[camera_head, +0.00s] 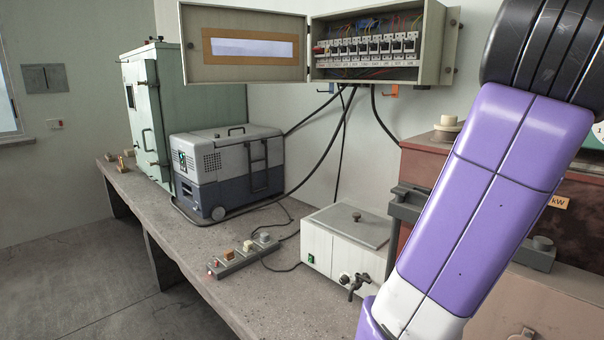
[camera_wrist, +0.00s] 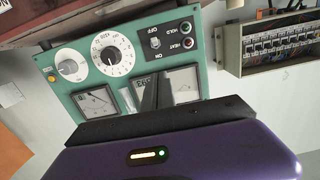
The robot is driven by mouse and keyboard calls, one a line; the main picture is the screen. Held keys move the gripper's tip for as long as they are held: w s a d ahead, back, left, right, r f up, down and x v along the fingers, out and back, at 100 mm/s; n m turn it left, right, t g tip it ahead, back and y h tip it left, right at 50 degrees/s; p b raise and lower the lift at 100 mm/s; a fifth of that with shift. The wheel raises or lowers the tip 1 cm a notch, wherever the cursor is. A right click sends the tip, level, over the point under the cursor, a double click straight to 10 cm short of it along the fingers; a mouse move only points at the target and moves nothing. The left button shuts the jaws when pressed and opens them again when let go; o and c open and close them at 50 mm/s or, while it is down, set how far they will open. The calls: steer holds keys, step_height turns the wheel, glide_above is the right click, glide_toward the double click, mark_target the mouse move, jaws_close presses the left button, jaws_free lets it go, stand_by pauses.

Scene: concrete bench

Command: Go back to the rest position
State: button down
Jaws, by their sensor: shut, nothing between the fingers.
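My gripper (camera_wrist: 150,96) shows in the wrist view as dark fingers held together, with nothing between them. It is in front of a green control panel (camera_wrist: 62,93) with dials, meters and a toggle switch; whether it touches the panel I cannot tell. In the head view my purple arm crosses the right side, and the gripper itself is out of that view.
An open breaker box (camera_head: 432,55) hangs on the wall; it also shows in the wrist view (camera_wrist: 228,45). The concrete bench (camera_head: 253,292) holds a portable cooler (camera_head: 225,190), a green cabinet (camera_head: 172,105), a white bath (camera_head: 345,240) and a power strip (camera_head: 232,262). A reddish-brown unit (camera_head: 425,165) stands behind my arm.

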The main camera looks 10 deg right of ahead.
steer(key=w+a+r+n+t+h, duration=0.1)
steer(key=a+r+t+h, duration=0.1)
steer(key=a+r+t, duration=0.25)
steer(key=w+a+f+n+t+y, duration=0.3)
steer(key=a+f+n+t, duration=0.2)
steer(key=a+t, duration=0.1)
steer(key=s+a+f+n+t+y, duration=0.1)
steer(key=s+a+f+n+y, duration=0.2)
steer(key=f, duration=0.4)
steer(key=a+f+n+t+y, duration=0.1)
steer(key=a+f+n+y, duration=0.1)
steer(key=f+y, duration=0.4)
steer(key=s+a+f+n+t+y, duration=0.1)
steer(key=s+a+f+n+y, duration=0.15)
steer(key=f, duration=0.55)
steer(key=s+f+m+g+y, duration=0.1)
steer(key=s+f+g, duration=0.8)
steer(key=s+f, duration=2.1)
steer(key=s+m, duration=0.2)
steer(key=s, duration=0.1)
steer(key=shift+s+g, duration=0.1)
steer(key=shift+g, duration=0.15)
